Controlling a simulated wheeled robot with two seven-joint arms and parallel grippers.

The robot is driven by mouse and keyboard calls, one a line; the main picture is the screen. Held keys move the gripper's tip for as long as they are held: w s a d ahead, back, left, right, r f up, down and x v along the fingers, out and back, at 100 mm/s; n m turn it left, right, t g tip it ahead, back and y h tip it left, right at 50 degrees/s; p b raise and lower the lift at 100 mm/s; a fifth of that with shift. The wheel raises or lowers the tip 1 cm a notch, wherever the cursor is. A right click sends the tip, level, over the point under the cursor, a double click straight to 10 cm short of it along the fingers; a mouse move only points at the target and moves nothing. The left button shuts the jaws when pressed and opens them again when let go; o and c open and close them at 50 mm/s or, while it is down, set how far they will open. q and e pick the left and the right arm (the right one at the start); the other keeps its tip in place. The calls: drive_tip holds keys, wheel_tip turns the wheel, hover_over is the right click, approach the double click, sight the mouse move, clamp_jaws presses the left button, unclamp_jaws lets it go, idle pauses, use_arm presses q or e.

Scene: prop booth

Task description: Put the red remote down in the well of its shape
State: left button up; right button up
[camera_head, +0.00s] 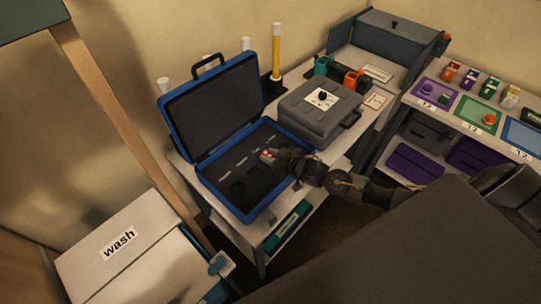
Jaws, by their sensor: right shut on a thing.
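The open blue case (214,183) stands on the white table with its lid tilted back. Its dark foam insert (226,182) has several cut wells with small white labels beside them; the well shapes are too small to tell for certain. My right gripper (272,157) reaches in from the right over the right part of the foam. It is shut on the red remote (267,154), of which only a small red part shows at the fingertips. I cannot tell whether the remote touches the foam. The gripper hides part of the insert. My left gripper is not in view.
A grey closed case (305,122) stands right of the blue case. A yellow stick (276,50) in a dark holder stands behind. A box marked "wash" (120,245) is at lower left. Shelves with coloured mats (477,114) are at right.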

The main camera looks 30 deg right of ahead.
drive_tip(key=shift+f, duration=0.35)
drive_tip(key=o, duration=1)
drive_tip(key=shift+c, duration=0.2)
drive_tip(key=shift+r, duration=0.4)
drive_tip(key=b+v, duration=0.1)
drive_tip(key=v, duration=0.9)
drive_tip(key=shift+s+d+b, duration=0.15)
drive_tip(key=shift+s+b, duration=0.15)
drive_tip(key=shift+b, duration=0.05)
drive_tip(key=shift+s+d+r, duration=0.2)
drive_tip(key=shift+s+r, duration=0.15)
drive_tip(key=shift+s, duration=0.25)
